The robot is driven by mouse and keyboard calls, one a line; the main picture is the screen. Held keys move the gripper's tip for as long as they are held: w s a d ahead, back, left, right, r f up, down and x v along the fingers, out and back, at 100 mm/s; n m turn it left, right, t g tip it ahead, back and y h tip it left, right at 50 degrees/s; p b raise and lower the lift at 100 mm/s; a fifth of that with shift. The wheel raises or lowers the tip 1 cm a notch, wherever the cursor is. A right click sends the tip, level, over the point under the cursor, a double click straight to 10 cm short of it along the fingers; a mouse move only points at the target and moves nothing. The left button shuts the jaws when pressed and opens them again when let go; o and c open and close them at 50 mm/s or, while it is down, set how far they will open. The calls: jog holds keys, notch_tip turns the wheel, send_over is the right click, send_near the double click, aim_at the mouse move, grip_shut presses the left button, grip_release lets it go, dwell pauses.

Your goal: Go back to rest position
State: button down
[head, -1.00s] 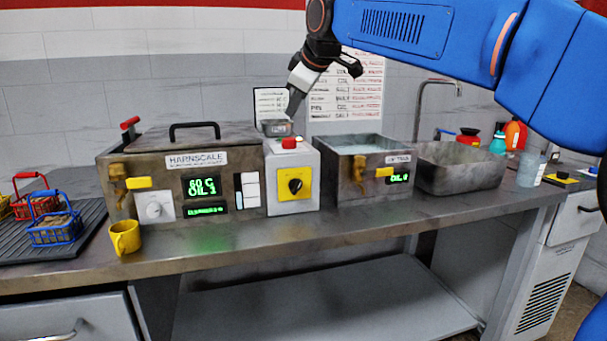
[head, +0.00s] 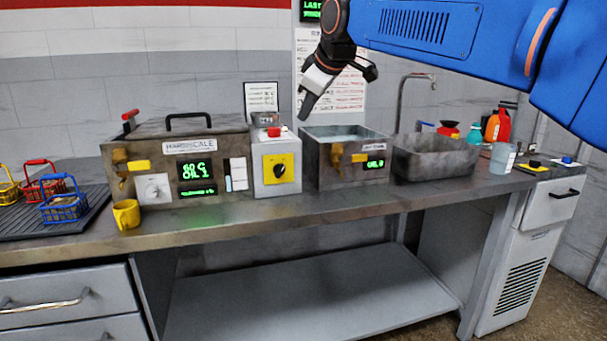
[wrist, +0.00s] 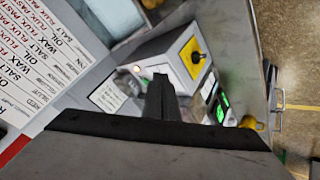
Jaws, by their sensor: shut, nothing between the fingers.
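My gripper (head: 306,108) is shut and empty. In the head view it hangs at the end of my blue arm, in front of the wall chart and above the gap between the grey control box and the open tank. It touches nothing that I can see. In the wrist view my gripper (wrist: 160,90) points toward the grey control box (wrist: 165,47) with its yellow switch panel. In the head view the control box (head: 265,186) has a red button on top and a black knob on the yellow panel.
A lidded tank (head: 215,145) with green displays stands left of the box, an open tank (head: 320,170) and a grey basin (head: 430,165) right. A yellow cup (head: 127,214) stands at the bench front. Wire baskets (head: 65,207) stand far left. Bottles (head: 497,125) stand at the right.

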jog(key=s+d+f+m+h, duration=0.1)
jog(key=s+d+f+m, duration=0.1)
jog(key=s+d+f, duration=0.3)
jog(key=s+d+f+m, duration=0.2)
jog(key=s+d+f, duration=0.15)
jog(key=d, duration=0.35)
jog(key=s+d+f+m+g+h, duration=0.1)
jog(key=s+d+f+m, duration=0.3)
jog(key=s+d+f, duration=0.4)
jog(key=s+d+f+m+g+h, duration=0.1)
jog(key=s+d+f+m, duration=0.4)
jog(key=s+f, duration=1.5)
jog(key=d+g, duration=0.1)
jog(key=d, duration=0.2)
jog(key=shift+d+f+h, duration=0.15)
jog(key=shift+f+h, duration=0.1)
jog(key=shift+h, duration=0.15)
jog(key=shift+s, duration=0.1)
dwell(3.2)
